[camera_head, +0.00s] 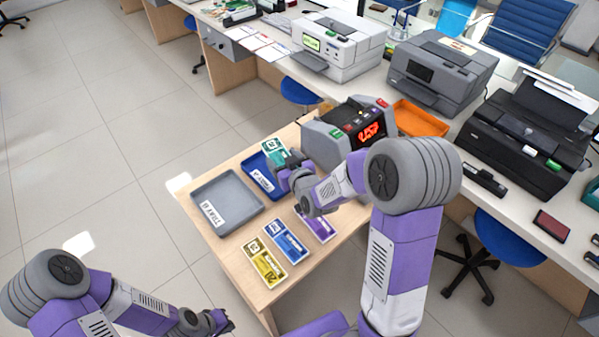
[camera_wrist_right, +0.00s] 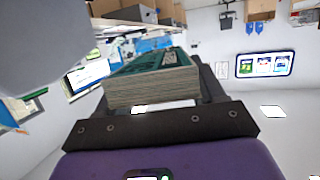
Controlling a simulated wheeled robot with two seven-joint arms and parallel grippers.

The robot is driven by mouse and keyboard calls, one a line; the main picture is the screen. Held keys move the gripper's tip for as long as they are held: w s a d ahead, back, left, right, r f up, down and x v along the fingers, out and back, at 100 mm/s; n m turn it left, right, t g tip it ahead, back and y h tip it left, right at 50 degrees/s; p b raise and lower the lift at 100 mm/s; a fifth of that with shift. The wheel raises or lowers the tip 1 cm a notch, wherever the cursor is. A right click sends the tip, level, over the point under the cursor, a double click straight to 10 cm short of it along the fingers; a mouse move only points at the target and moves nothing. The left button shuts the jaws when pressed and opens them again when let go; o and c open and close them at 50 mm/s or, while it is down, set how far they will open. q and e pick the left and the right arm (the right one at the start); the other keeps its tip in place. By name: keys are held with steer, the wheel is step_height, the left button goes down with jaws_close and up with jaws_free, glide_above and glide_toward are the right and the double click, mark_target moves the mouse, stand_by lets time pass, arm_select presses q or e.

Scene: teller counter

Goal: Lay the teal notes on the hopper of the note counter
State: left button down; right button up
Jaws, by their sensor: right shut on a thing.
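The teal notes (camera_wrist_right: 150,90) are a thick banded bundle, held between the fingers of my right gripper in the right wrist view. In the head view, my right gripper (camera_head: 287,170) is over the blue tray (camera_head: 251,167), left of the note counter and apart from it. The note counter (camera_head: 320,146) is grey and black with a red lit display, at the back of the wooden table. Its hopper is hard to make out from this angle. My left gripper (camera_head: 222,321) is low at the bottom left, away from the table; its jaws are too small to read.
A grey tray (camera_head: 236,183) lies left of the blue tray. Yellow (camera_head: 264,262), blue (camera_head: 287,241) and purple (camera_head: 317,225) note bundles lie along the table's front. An orange tray (camera_head: 420,119) sits right of the counter. Printers line the long desk behind.

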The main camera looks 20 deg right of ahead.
mark_target(350, 217)
steer(key=shift+n+y, duration=0.6)
steer(key=shift+y, duration=0.1)
steer(key=s+d+f, duration=0.1)
steer(key=d, duration=0.1)
steer(key=s+d+f, duration=0.1)
steer(key=d, duration=0.2)
steer(key=s+d+f, duration=0.1)
steer(key=d, duration=0.1)
steer(key=shift+s+d+f, duration=0.1)
steer(key=shift+d+f, duration=0.2)
steer(key=shift+f, duration=0.05)
steer(key=s+d+f+n+y, duration=0.1)
steer(key=s+d+f+y, duration=0.15)
steer(key=s+d, duration=0.3)
steer(key=shift+h, duration=0.35)
steer(key=f+b, duration=0.1)
steer(key=f, duration=0.2)
steer(key=f+b, duration=0.1)
steer(key=f, duration=0.2)
steer(key=f+b, duration=0.1)
steer(key=f, duration=0.3)
steer(key=shift+s+a, duration=0.25)
steer(key=shift+r, duration=0.1)
steer(key=o, duration=0.7)
steer(key=shift+f, duration=0.2)
steer(key=shift+o, duration=0.5)
